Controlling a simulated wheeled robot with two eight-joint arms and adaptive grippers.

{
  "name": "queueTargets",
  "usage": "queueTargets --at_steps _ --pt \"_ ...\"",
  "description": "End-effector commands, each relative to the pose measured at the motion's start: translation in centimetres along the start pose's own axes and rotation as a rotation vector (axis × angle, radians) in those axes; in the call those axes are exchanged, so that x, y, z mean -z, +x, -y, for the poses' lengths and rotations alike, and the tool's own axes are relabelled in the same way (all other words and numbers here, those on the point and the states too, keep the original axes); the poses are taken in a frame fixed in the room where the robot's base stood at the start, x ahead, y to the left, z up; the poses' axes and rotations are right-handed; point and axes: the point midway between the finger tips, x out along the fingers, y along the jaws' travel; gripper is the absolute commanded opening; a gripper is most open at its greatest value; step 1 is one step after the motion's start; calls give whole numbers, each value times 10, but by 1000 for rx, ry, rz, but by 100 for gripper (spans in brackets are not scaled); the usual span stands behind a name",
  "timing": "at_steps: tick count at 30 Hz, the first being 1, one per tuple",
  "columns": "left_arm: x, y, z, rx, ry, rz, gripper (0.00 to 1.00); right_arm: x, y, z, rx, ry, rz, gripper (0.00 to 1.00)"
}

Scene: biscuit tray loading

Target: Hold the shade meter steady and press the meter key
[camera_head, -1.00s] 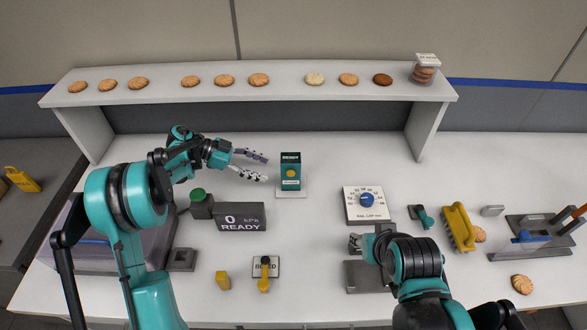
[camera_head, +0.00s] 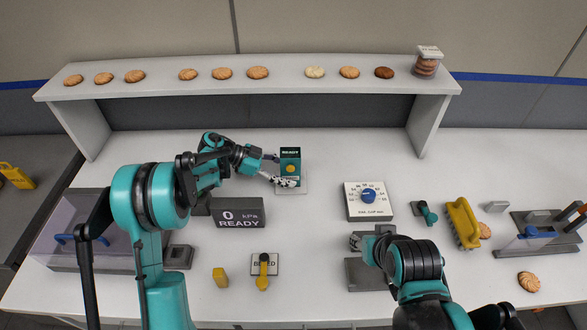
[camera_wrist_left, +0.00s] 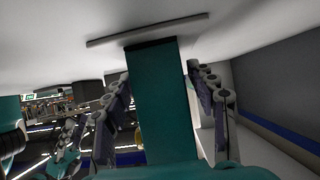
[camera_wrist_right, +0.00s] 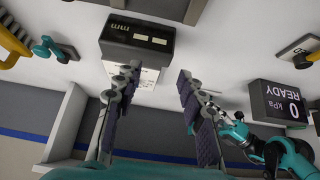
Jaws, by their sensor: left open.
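In the left wrist view the meter's teal body (camera_wrist_left: 160,95) stands between the two spread fingers; contact cannot be told. My right gripper (camera_head: 356,242) is open and empty by a grey block (camera_head: 366,275); its spread fingers also show in the right wrist view (camera_wrist_right: 160,75).
A kPa display (camera_head: 238,213) reading 0 READY stands left of the meter. A dial box (camera_head: 368,201) stands to its right. A shelf (camera_head: 250,91) with biscuits runs behind. A yellow-handled switch plate (camera_head: 264,265) lies in front. The table between meter and dial is clear.

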Motion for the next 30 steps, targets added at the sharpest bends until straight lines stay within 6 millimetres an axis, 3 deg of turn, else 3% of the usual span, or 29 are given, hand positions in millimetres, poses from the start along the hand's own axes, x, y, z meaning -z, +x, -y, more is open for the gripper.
queueTargets --at_steps 6,7,10,14,18,20,23,30 --pt "0 0 0 0 0 0 57 0 0 0 0 0 0 40" --pt "0 0 0 0 0 0 54 0 0 0 0 0 0 40" --pt "0 0 0 0 0 0 28 0 0 0 0 0 0 40" --pt "0 0 0 0 0 0 26 0 0 0 0 0 0 40" --pt "0 0 0 0 0 0 27 1 1 2 -2 -37 0 6" --pt "0 0 0 0 0 0 27 3 2 4 -7 -106 0 0" --pt "0 0 0 0 0 0 27 8 6 11 -24 -324 -1 0" --pt "0 0 0 0 0 0 27 36 18 47 -119 -1202 -12 0"
